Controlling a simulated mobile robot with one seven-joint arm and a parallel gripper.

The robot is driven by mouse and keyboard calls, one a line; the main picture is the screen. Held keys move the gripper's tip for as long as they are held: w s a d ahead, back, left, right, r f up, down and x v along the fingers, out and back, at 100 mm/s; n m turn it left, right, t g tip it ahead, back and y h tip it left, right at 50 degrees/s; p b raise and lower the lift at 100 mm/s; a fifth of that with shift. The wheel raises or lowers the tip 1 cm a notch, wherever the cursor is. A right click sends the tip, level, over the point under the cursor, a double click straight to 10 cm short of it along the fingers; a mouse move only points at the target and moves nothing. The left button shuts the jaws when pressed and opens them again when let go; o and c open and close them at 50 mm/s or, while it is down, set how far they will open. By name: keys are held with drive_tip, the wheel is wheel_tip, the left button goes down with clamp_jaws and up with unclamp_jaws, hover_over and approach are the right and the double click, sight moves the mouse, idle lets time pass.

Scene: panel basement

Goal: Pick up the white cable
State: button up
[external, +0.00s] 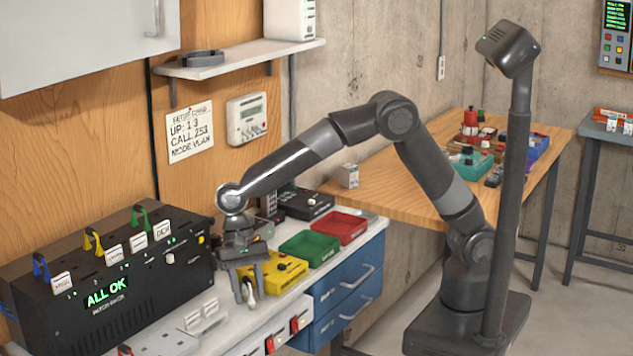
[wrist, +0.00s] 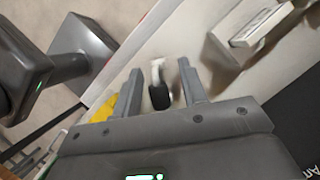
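My gripper (external: 250,288) points down over the white counter, just left of the yellow tray. Its two fingers are apart. Between them is a small white piece with a dark end, likely the white cable (external: 251,298). In the wrist view, the white cable (wrist: 157,68) shows between the fingertips of my gripper (wrist: 160,82), with a dark part nearer the palm. A gap shows on both sides of it, so the fingers do not appear to grip it. The rest of the cable is hidden or too small to make out.
The black panel box (external: 120,290), with an "ALL OK" display and coloured plugs on top, stands left of my gripper. The yellow tray (external: 290,283), green tray (external: 316,262) and red tray (external: 352,240) line the counter to the right.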

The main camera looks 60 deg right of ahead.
clamp_jaws()
drive_tip(key=shift+r, duration=0.15)
